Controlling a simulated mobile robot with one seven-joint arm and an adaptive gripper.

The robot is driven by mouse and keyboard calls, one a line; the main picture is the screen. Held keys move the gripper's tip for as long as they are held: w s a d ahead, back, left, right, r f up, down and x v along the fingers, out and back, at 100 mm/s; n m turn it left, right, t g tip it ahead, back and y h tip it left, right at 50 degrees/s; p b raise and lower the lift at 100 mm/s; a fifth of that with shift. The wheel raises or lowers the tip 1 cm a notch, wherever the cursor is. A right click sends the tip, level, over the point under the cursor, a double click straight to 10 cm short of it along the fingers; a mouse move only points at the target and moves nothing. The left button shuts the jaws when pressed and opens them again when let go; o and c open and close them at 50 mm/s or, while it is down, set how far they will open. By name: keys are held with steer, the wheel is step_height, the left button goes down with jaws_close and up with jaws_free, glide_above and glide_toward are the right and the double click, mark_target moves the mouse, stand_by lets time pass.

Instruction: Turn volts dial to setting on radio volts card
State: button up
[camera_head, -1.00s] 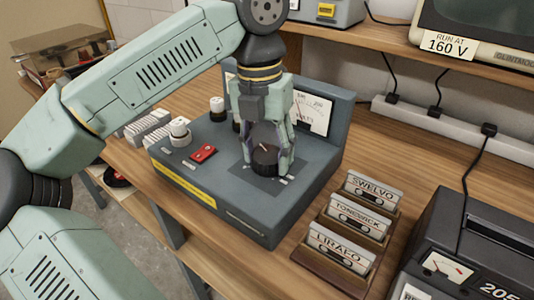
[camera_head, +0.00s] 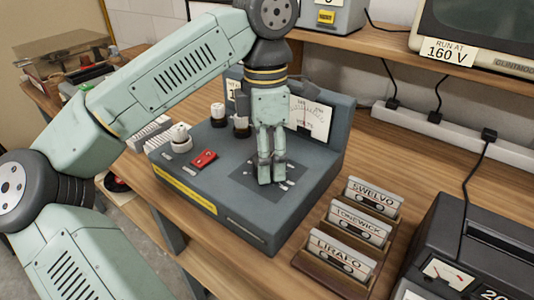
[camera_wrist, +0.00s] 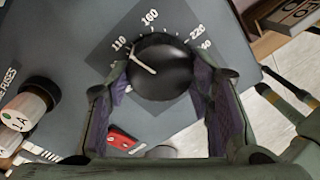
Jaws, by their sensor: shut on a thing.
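The volts dial is a round black knob (camera_wrist: 170,68) with a white pointer line, on the grey sloped console (camera_head: 215,175). In the wrist view its pointer aims up and left, close to the 110 mark. Printed values 110, 160, 220 and 240 run around it. My gripper (camera_wrist: 160,78) is shut on the knob, one finger on each side. In the head view my gripper (camera_head: 271,170) points down at the console and hides the knob.
A voltmeter (camera_head: 310,118) with a red needle stands at the console's back. A red switch (camera_head: 204,159) and white-topped fuse holders (camera_head: 179,134) lie left of my gripper. A rack of named cassettes (camera_head: 329,268) and a dark device (camera_head: 475,240) stand to the right.

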steer(key=m+p, duration=0.1)
steer(key=m, duration=0.5)
steer(key=shift+w, duration=0.1)
steer(key=m+p, duration=0.1)
steer(key=m, duration=0.4)
steer(key=shift+d+m+y, duration=0.15)
steer(key=shift+m+y, duration=0.25)
steer(key=m, duration=0.6)
steer(key=shift+d+t, duration=0.1)
steer(key=shift+t, duration=0.2)
steer(key=m, duration=0.6)
steer(key=shift+p, duration=0.3)
steer(key=o, duration=1.2)
steer(key=shift+c, duration=0.2)
